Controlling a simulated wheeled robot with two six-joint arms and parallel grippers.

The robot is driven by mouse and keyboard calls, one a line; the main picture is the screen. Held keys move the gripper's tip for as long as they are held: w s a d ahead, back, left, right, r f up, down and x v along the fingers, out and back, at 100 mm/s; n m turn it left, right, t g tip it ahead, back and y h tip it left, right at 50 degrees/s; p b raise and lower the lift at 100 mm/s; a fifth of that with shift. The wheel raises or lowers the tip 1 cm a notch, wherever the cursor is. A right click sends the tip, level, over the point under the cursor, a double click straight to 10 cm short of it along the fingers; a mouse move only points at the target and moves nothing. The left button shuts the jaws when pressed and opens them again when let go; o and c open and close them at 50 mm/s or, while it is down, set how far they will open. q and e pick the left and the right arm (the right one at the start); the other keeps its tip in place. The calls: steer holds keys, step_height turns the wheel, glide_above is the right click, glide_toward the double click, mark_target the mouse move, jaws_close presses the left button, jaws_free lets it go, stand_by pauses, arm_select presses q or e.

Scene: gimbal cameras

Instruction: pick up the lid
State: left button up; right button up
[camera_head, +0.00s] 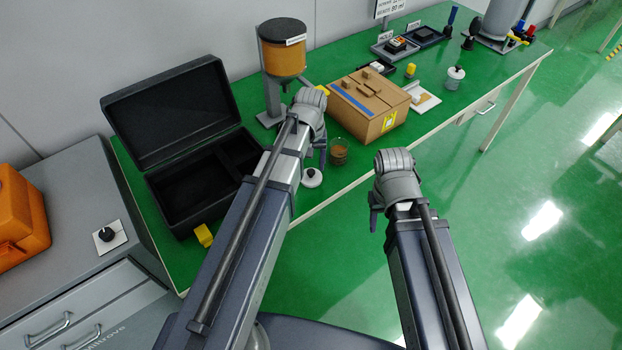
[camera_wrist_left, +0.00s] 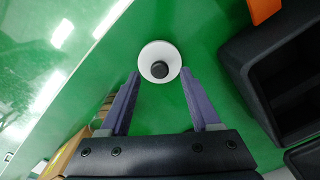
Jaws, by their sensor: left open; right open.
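The lid is a small white round disc with a black knob. It lies on the green table (camera_head: 440,118) in the head view, just below my left gripper, at the lid (camera_head: 312,178). In the left wrist view the lid (camera_wrist_left: 159,62) sits at the fingertips, between and slightly beyond them. My left gripper (camera_wrist_left: 159,75) is open, its two purple fingers spread to either side of the lid. In the head view the left gripper (camera_head: 320,158) is mostly hidden behind its wrist. My right gripper (camera_head: 374,215) hangs off the table's front edge, away from the lid; its fingers are partly hidden.
An open black case (camera_head: 190,190) stands left of the lid, with a yellow block (camera_head: 203,235) before it. A glass beaker with brown contents (camera_head: 339,152) stands close right of the lid. A cardboard box (camera_head: 372,108) and a dispenser with an orange container (camera_head: 283,60) stand behind.

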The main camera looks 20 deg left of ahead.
mark_target(311, 171)
arm_select(q)
step_height(311, 171, down, 3)
steer(key=shift+f+b, duration=0.15)
steer(key=shift+b, duration=1)
jaws_close()
